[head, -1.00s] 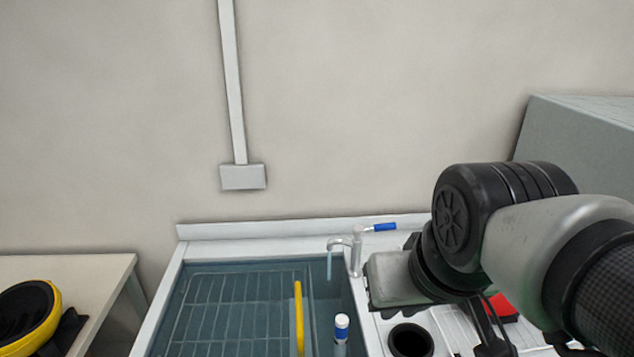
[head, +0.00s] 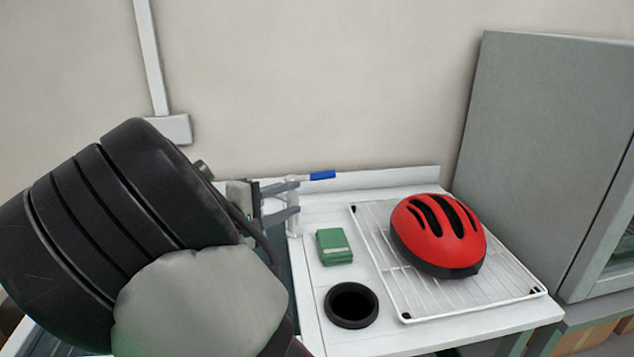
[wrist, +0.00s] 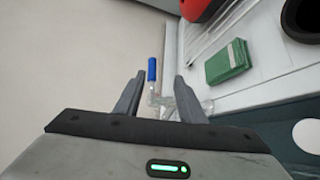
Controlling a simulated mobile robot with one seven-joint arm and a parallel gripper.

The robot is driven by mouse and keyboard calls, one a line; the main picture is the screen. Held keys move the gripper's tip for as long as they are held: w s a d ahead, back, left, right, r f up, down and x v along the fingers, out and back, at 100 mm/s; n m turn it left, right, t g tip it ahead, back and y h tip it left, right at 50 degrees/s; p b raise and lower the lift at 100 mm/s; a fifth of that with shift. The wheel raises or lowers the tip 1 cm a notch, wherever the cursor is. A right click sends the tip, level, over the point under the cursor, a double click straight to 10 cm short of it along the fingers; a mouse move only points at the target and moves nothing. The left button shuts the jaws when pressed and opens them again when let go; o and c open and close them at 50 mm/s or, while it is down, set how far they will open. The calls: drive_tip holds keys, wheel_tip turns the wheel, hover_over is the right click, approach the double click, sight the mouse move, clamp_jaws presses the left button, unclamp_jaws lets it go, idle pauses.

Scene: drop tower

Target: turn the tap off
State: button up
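The tap (head: 293,222) is a pale metal post at the back of the sink counter, with a lever ending in a blue handle (head: 322,175) that points right. In the wrist view the blue handle (wrist: 152,69) lies just beyond the fingertips, between their lines. My gripper (head: 297,197) is open, its two fingers reaching from the left to the tap's upper part. In the wrist view my gripper (wrist: 157,84) has the tap's pale lever and body between and beside its fingers. I cannot tell whether they touch. The spout and any water are hidden behind my arm.
A red helmet (head: 437,235) sits on a white wire rack (head: 420,312). A grey cabinet (head: 545,150) stands at the right. My arm covers most of the sink.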

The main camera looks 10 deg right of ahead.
sight(319, 177)
drive_tip(key=shift+n+t, duration=0.5)
drive_tip(key=shift+t, duration=0.2)
drive_tip(key=x, duration=0.5)
drive_tip(key=w+a+b+x, duration=0.1)
drive_tip(key=x, duration=1)
drive_tip(key=shift+w+f+b, duration=0.1)
drive_tip(key=shift+w+b, duration=0.3)
drive_tip(key=shift+w, duration=0.15)
drive_tip(key=shift+a, duration=0.1)
clamp_jaws()
